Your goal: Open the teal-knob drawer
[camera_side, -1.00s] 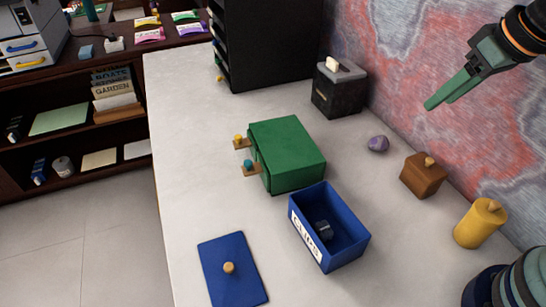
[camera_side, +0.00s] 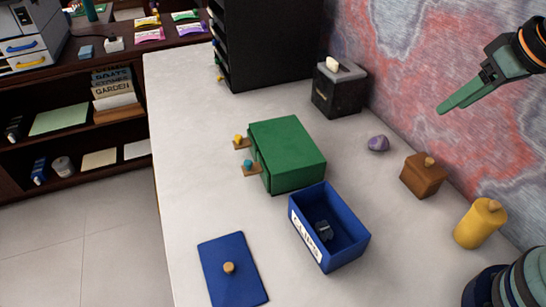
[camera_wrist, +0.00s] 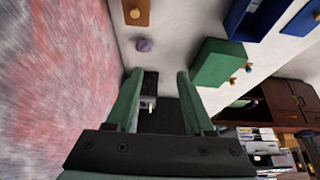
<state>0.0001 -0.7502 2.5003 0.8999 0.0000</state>
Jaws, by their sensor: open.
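A green drawer box (camera_side: 288,150) stands on the desk near the middle in the side view. Two knobs on small brown mounts stick out of its left face: a yellow knob (camera_side: 238,139) farther back and a teal knob (camera_side: 248,164) nearer the front. My gripper (camera_side: 441,111) is high at the right, well away from the box. In the wrist view its two fingers (camera_wrist: 158,75) are apart with nothing held between them.
A blue open bin (camera_side: 343,238) stands just in front of the green box, and a blue lid (camera_side: 233,270) lies left of it. A brown block (camera_side: 424,175), yellow cylinder (camera_side: 480,223) and purple stone (camera_side: 378,143) are at right. The desk left of the knobs is clear.

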